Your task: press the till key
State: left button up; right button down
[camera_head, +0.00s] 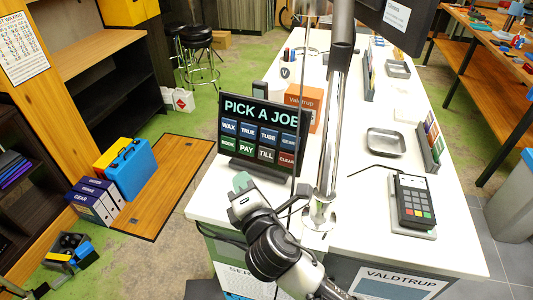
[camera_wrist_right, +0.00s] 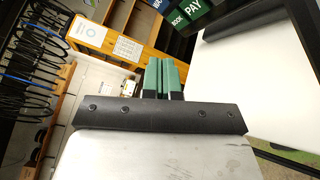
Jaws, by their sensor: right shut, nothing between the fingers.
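The till key (camera_head: 267,154) is a dark red tile marked TILL in the lower row of the black touch screen (camera_head: 262,110) headed PICK A JOB. In the right wrist view the green fingers (camera_wrist_right: 161,74) are together, and the PAY key (camera_wrist_right: 192,10) shows at the top edge. My left gripper is out of view.
A chrome post (camera_head: 330,130) rises from the white counter (camera_head: 370,215) just right of the screen. An orange box (camera_head: 304,100) stands behind the screen. A card terminal (camera_head: 414,203) sits at the right.

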aim_at(267, 154)
jog(key=w+d+b, duration=0.1)
jog(key=w, duration=0.1)
jog(key=w+d+f, duration=0.1)
jog(key=w, duration=0.1)
jog(key=w+d+f+b, duration=0.1)
jog(key=w, duration=0.1)
jog(key=shift+w+f+b, duration=0.15)
jog(key=shift+w+b, duration=0.15)
jog(key=shift+w, duration=0.1)
jog(key=shift+w+d+f, duration=0.15)
jog(key=shift+w+d, duration=0.05)
jog(key=shift+w, duration=0.4)
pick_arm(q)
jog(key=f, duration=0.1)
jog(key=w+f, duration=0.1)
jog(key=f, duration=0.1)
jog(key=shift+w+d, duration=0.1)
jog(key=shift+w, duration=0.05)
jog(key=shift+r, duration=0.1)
pick_arm(e)
jog(key=shift+w+d, duration=0.1)
dwell(0.7)
jog(key=shift+w+d+f, duration=0.1)
jog(key=shift+w, duration=0.2)
